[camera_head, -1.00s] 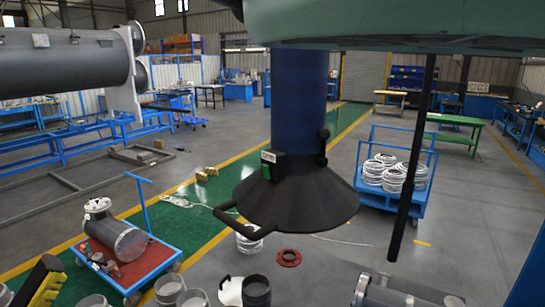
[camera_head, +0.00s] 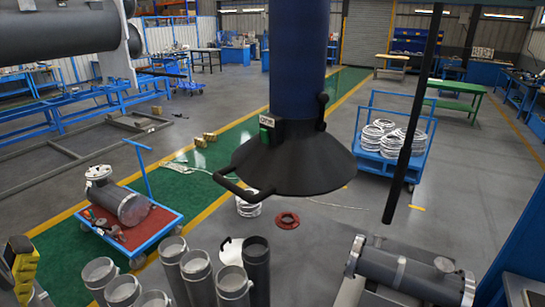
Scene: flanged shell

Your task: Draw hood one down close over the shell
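A black conical hood (camera_head: 290,165) hangs at the end of a thick blue duct (camera_head: 297,60) in the middle of the view. It has a black side handle (camera_head: 237,188) at its lower left rim and a small green-and-white box on its neck. A grey flanged shell (camera_head: 405,272) lies on its side at the bottom right, apart from the hood and lower in the picture. I cannot tell whether this is the task's shell. My gripper is not in view.
Several open grey pipes (camera_head: 198,275) stand at the bottom left. A blue cart (camera_head: 140,235) carries another flanged vessel (camera_head: 122,203). A second cart (camera_head: 395,150) holds white coils. A black pole (camera_head: 415,125) hangs right of the hood. A red ring (camera_head: 287,220) lies on the floor.

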